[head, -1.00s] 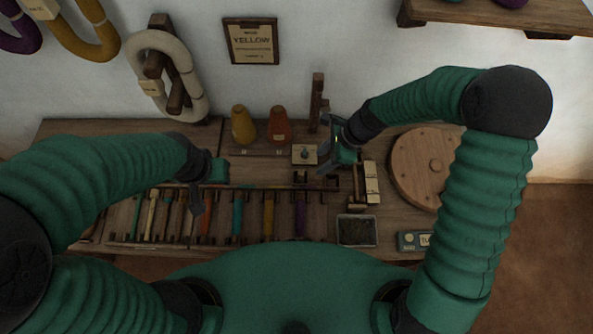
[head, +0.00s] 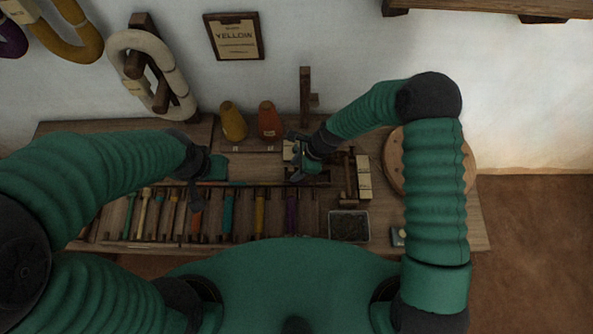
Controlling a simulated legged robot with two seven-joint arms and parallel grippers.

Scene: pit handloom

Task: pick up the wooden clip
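I cannot pick out the wooden clip for certain; it may be hidden under my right gripper. My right gripper (head: 293,160) is low over the back middle of the bench, pointing left. Its fingers look spread, with nothing visible held between them. It partly covers a small pale plate (head: 288,151) on the bench. My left gripper (head: 197,190) hangs over the left part of the rack of coloured tools; its fingers are too dark to tell open from shut.
A yellow cone (head: 233,122) and an orange cone (head: 269,121) stand close behind my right gripper. A wooden post (head: 305,95) rises at the back. Pale blocks (head: 363,177), a dark tray (head: 349,227) and a round wooden disc (head: 394,165) lie to the right.

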